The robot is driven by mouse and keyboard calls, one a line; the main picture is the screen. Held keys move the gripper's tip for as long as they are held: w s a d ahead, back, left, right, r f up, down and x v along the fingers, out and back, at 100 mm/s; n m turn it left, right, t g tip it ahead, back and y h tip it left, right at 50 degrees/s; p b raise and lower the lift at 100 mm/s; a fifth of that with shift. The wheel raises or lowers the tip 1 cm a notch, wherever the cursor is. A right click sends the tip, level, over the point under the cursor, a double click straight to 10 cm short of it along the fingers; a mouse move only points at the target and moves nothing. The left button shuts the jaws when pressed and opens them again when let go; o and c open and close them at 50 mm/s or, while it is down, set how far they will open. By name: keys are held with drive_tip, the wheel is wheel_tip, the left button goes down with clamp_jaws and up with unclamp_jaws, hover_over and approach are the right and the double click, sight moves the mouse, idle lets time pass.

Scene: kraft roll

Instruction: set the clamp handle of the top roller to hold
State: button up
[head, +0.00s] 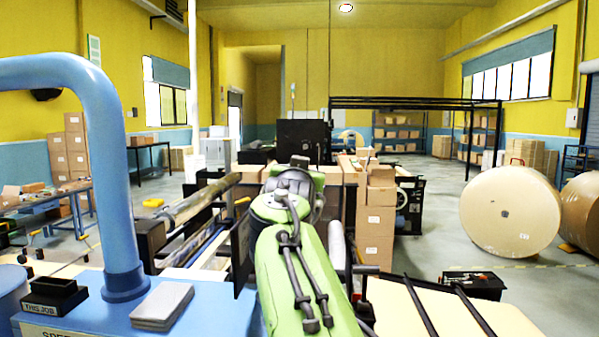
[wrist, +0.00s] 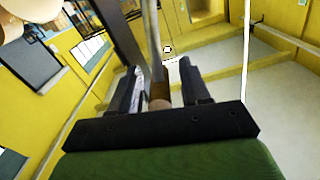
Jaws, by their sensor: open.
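My gripper (wrist: 160,82) is open in the wrist view, its two dark fingers standing apart. A grey metal bar (wrist: 152,40) runs down between the fingers. A short brown cylindrical piece (wrist: 158,92) shows at its lower end, close to the palm. I cannot tell whether either one touches a finger, or whether one is the clamp handle. In the head view my green arm reaches forward over the machine and hides much of it. A long roller (head: 205,198) lies to its left. I cannot make out the top roller's clamp handle or its setting there.
A blue bench (head: 215,315) with a curved blue pipe (head: 105,150) stands at the near left. A stack of boxes (head: 376,215) stands just right of my arm. A large kraft roll (head: 510,212) stands farther right, with open floor (head: 435,235) before it.

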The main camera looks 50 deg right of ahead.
drive_tip(key=shift+s+a, duration=0.1)
clamp_jaws()
drive_tip(key=shift+s, duration=0.1)
drive_tip(key=s+d+f+m+b, duration=0.4)
drive_tip(key=f+m+b, duration=0.4)
drive_tip(key=m+b, duration=0.3)
drive_tip(key=shift+s+d+m, duration=0.25)
drive_tip(key=shift+s+m, duration=0.4)
drive_tip(key=shift+m, duration=0.05)
drive_tip(key=shift+f, duration=0.2)
idle(0.4)
